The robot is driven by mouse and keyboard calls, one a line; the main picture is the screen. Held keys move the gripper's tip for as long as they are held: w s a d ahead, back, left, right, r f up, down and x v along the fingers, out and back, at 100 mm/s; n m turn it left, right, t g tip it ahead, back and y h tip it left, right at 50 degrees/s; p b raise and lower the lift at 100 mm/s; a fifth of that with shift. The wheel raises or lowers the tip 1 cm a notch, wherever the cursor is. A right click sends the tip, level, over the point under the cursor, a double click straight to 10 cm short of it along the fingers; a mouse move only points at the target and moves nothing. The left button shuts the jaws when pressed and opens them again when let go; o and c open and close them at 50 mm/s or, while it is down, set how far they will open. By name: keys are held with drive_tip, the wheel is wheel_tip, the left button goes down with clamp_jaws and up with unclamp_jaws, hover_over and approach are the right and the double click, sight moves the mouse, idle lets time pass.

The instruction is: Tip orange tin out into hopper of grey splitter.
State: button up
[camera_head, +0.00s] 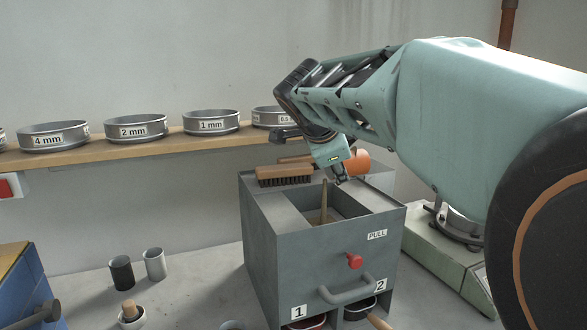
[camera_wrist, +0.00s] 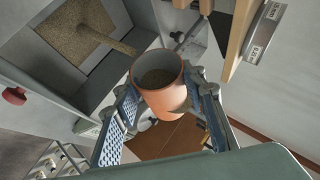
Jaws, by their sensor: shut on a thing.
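The grey splitter (camera_head: 262,240) stands on the bench with its hopper (camera_head: 350,205) open at the top. My gripper (camera_head: 342,176) is above the hopper's back right, shut on the orange tin (camera_head: 360,161). The tin is tipped well over, its mouth towards the hopper. In the wrist view the tin (camera_wrist: 167,98) sits between both fingers, with a dark interior. A narrow brown column (camera_head: 323,202), like falling grain, stands in the hopper. In the wrist view it meets brown grain (camera_wrist: 72,38) on the hopper floor. Its upper end is apart from the tin's rim in the picture.
A wooden brush (camera_head: 284,174) lies on the splitter's back left edge. A red knob (camera_head: 355,261) and a handle are on its front, above trays. Several sieves (camera_head: 136,128) stand on the shelf behind. Cups (camera_head: 154,264) stand at left. A green device (camera_head: 440,255) is at right.

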drive_tip(key=shift+s+a+f+n+t+h+b, duration=0.1)
drive_tip(key=shift+a+n+t+h+b, duration=0.4)
drive_tip(key=shift+b, duration=1.6)
drive_tip(key=shift+s+a+f+n+t+h+b, duration=0.15)
drive_tip(key=shift+h+b, duration=0.65)
drive_tip(key=shift+b, duration=1.25)
drive_tip(key=shift+a+r+n+t+h+b, duration=0.1)
drive_tip(key=shift+a+n+t+h+b, duration=0.3)
drive_tip(key=shift+b, duration=1.7)
drive_tip(key=shift+d+r+h+b, duration=0.1)
drive_tip(key=shift+r+h+b, duration=0.05)
drive_tip(key=shift+h+b, duration=0.2)
